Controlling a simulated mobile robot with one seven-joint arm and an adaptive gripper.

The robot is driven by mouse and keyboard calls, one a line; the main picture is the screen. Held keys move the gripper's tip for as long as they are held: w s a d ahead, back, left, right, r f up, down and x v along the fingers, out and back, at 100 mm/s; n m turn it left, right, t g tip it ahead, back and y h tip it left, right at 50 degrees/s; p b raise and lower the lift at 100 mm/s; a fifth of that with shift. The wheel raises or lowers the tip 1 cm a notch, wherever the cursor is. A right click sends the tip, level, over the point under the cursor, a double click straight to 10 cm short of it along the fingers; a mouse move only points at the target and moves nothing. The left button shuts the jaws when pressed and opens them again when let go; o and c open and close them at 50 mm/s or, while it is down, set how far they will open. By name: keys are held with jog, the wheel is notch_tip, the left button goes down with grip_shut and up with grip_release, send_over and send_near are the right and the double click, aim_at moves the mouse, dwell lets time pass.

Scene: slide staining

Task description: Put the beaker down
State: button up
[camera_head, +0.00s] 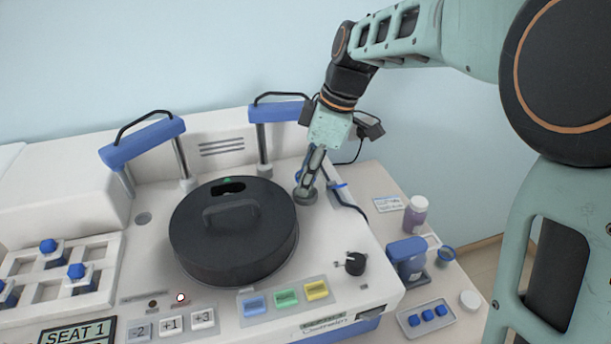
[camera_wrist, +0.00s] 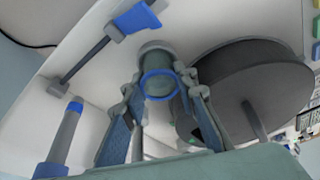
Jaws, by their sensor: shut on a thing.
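The beaker (camera_wrist: 160,85), a grey-green cylinder with a blue ring, is between the two fingers of my gripper (camera_wrist: 168,100) in the wrist view. My gripper is shut on it. In the head view my gripper (camera_head: 310,168) points down at the back right of the machine top, right behind the black round drum (camera_head: 232,262). A grey round shape (camera_head: 305,195) shows under the fingertips there; the fingers hide much of it. I cannot tell whether the beaker touches the machine top.
The drum, with its lid handle, is close on the left. A blue-capped post (camera_head: 274,108) stands behind. On the right side table (camera_head: 370,179) are a purple bottle (camera_head: 415,216), a blue container (camera_head: 407,258) and a tray (camera_head: 425,319) with blue pieces. A black knob (camera_head: 355,263) sits in front.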

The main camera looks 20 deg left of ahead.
jog(key=o, duration=1)
jog(key=shift+r+p, duration=0.45)
jog(key=shift+r, duration=0.05)
jog(key=v, duration=1.2)
